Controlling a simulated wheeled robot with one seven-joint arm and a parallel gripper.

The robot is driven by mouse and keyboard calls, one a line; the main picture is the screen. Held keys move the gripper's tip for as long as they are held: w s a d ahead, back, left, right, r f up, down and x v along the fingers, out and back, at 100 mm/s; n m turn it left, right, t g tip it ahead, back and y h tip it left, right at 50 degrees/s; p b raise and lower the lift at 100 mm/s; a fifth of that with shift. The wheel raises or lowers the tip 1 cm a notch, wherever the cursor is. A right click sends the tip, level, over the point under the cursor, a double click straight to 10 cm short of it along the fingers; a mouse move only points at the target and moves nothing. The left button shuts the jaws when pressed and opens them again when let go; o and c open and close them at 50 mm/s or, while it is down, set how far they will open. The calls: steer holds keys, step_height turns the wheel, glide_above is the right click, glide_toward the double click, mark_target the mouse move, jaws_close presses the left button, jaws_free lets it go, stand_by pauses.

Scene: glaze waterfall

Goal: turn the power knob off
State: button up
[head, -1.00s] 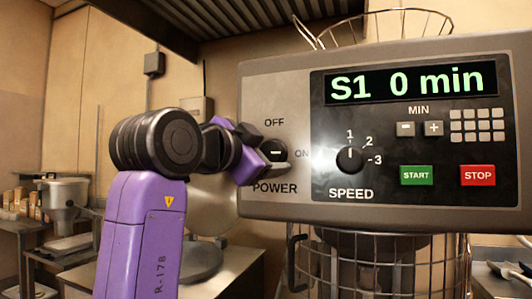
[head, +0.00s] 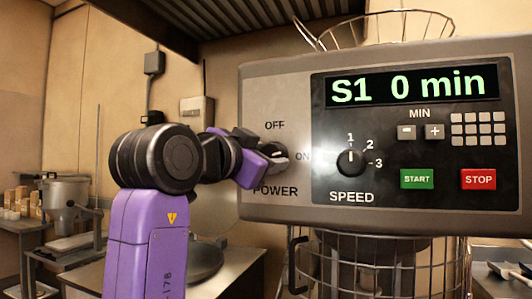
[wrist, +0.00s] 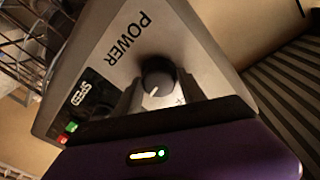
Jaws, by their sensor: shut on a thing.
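The power knob (head: 275,151) is a round dark knob with a white mark. It sits on the left part of the grey control panel (head: 420,218), between the printed words OFF, ON and POWER. It also shows in the wrist view (wrist: 158,76), where its white mark runs slantwise. My gripper (head: 273,158) is at the panel and shut on the knob, with a finger on either side of it. The gripper and its fingers hide part of the knob in the head view, so I cannot tell exactly where the mark points.
The speed knob (head: 351,161) is right of the power knob, with the green START button (head: 417,179) and red STOP button (head: 478,179) farther right. The lit display (head: 412,86) reads "S1 0 min". A wire guard (head: 375,262) is below the panel.

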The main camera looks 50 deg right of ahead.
steer(key=n+p, duration=0.1)
steer(key=n, duration=0.2)
steer(key=shift+s+d+n, duration=0.1)
steer(key=shift+s+n, duration=0.05)
steer(key=shift+n, duration=0.25)
steer(key=n+t+p, duration=0.1)
steer(key=n+p, duration=0.2)
steer(key=n, duration=0.2)
steer(key=shift+h, duration=0.4)
steer(key=n+t+p, duration=0.1)
steer(key=n+p, duration=0.3)
steer(key=shift+s+n, duration=0.15)
steer(key=shift+n, duration=0.25)
steer(key=shift+f+n+t+p, duration=0.1)
steer(key=shift+n+t+p, duration=0.4)
steer(key=shift+n+p, duration=0.9)
steer(key=shift+n, duration=0.3)
steer(key=o, duration=1.3)
steer(key=shift+d, duration=0.1)
steer(key=shift+o, duration=0.2)
